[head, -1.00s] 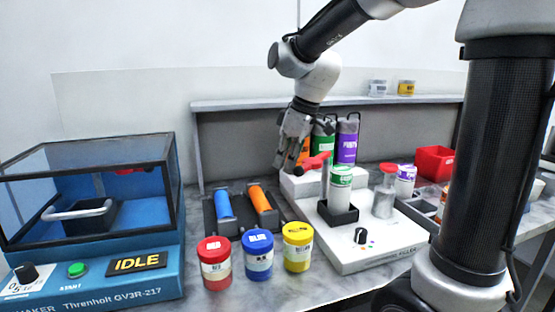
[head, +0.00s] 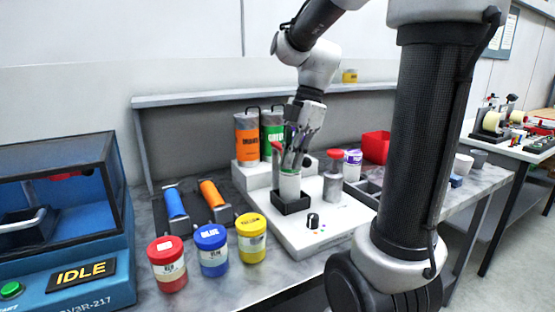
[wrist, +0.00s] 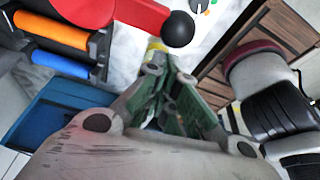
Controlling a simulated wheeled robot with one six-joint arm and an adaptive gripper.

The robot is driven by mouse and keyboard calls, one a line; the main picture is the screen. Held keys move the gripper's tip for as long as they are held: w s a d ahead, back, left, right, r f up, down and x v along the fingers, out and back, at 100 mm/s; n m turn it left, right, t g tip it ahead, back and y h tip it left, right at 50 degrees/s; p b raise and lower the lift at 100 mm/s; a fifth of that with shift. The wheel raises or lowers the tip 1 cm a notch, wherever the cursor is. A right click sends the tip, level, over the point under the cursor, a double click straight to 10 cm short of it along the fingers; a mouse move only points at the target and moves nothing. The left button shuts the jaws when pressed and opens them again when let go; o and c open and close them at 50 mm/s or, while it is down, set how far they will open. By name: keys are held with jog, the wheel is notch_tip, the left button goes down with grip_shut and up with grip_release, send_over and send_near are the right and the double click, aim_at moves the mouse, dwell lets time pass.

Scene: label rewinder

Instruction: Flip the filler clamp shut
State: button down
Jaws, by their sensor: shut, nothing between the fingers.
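The filler (head: 325,228) is a white machine on the bench. Its red clamp lever (head: 277,150) shows just left of my gripper (head: 293,163), partly hidden by it. In the wrist view the red lever (wrist: 125,14) ends in a black ball knob (wrist: 178,28), close beyond my fingertips (wrist: 165,72). My gripper is shut and empty, pointing down above a white jar with a green band (head: 289,186). The jar stands in a black holder (head: 292,206) on the filler. I cannot tell whether the fingers touch the lever.
Orange (head: 247,136) and green (head: 272,130) cylinders stand behind on the filler. A red-topped grey post (head: 333,178) is to its right. Red (head: 167,265), blue (head: 211,250) and yellow (head: 251,238) jars stand in front left. A blue machine (head: 70,240) reads IDLE. A red bin (head: 376,146) is behind right.

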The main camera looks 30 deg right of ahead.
jog(key=shift+s+d, duration=0.2)
jog(key=shift+d, duration=0.55)
jog(key=shift+d, duration=0.15)
